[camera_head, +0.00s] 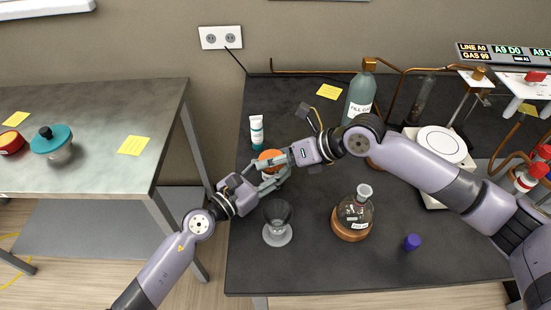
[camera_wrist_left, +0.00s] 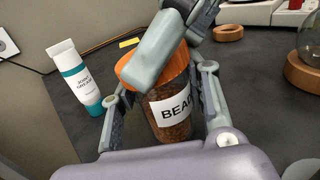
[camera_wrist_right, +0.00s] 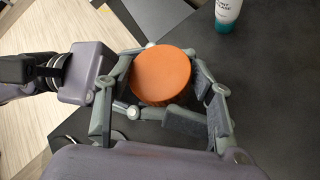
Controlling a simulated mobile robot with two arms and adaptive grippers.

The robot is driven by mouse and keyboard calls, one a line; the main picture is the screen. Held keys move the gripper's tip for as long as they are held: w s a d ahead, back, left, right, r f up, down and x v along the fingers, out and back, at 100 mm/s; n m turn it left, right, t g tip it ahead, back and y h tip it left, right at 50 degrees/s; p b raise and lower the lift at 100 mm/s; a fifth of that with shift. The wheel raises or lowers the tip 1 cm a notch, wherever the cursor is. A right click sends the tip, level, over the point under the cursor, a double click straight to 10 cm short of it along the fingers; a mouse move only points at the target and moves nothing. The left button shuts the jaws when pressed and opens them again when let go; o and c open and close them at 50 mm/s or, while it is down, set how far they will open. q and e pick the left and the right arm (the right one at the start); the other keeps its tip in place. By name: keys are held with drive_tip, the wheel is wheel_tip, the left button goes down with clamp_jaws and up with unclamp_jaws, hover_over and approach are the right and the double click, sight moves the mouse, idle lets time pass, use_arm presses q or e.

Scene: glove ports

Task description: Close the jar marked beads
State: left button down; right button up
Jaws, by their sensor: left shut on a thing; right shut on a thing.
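The beads jar (camera_wrist_left: 172,122) is a clear jar of brown beads with a white label, of which "BEA" shows. Its orange lid (camera_wrist_right: 160,75) is on top of the jar mouth; I cannot tell whether it is screwed tight. My left gripper (camera_head: 266,181) is shut on the jar body, with a finger on each side in the left wrist view. My right gripper (camera_head: 276,160) is shut on the lid, and its fingers hide part of the lid in the left wrist view. In the head view the lid (camera_head: 270,154) shows between the grippers, and the jar body is mostly hidden.
A white and teal tube (camera_head: 256,132) stands just behind the jar. A purple cap (camera_head: 412,242) lies right. A large bottle (camera_head: 361,95) stands behind.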

use_arm(q)
drive_tip(key=shift+r, duration=0.35)
use_arm(e)
drive_tip(key=shift+d+f, duration=0.45)
drive_tip(key=shift+f, duration=0.35)
use_arm(q)
drive_tip(key=shift+w, duration=0.1)
use_arm(e)
drive_tip(key=o, duration=1)
drive_tip(key=shift+r, duration=0.1)
use_arm(q)
drive_tip(key=shift+f, duration=0.1)
use_arm(e)
drive_tip(key=shift+o, duration=0.2)
use_arm(q)
drive_tip(key=shift+f, duration=0.15)
use_arm(e)
drive_tip(key=shift+a+r, duration=0.25)
drive_tip(key=shift+r, duration=0.1)
use_arm(q)
drive_tip(key=shift+d, duration=0.1)
use_arm(e)
drive_tip(key=shift+r, duration=0.1)
drive_tip(key=v, duration=0.4)
